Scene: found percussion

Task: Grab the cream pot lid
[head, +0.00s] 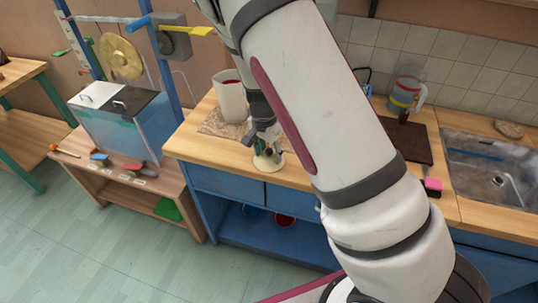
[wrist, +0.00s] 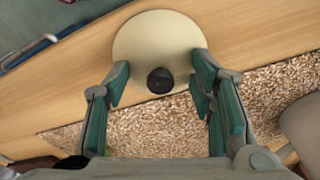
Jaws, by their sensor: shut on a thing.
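The cream pot lid (head: 268,163) is at the front edge of the wooden counter, under my gripper (head: 266,142). In the wrist view the lid (wrist: 152,38) is a round cream disc with a dark knob (wrist: 160,80) on its near part. The green-padded fingers of my gripper (wrist: 161,78) are on the left and right sides of the lid, with the knob between them. My gripper is shut on the lid. I cannot tell whether the lid touches the counter or is slightly raised. My arm hides part of the counter in the head view.
A speckled mat (wrist: 165,122) lies on the counter (head: 190,140) beside the lid. A white container (head: 230,100) stands on the left. A dark board (head: 415,142), a pitcher (head: 404,95) and a sink (head: 495,180) are to the right. A glass tank (head: 125,125) stands on a low bench.

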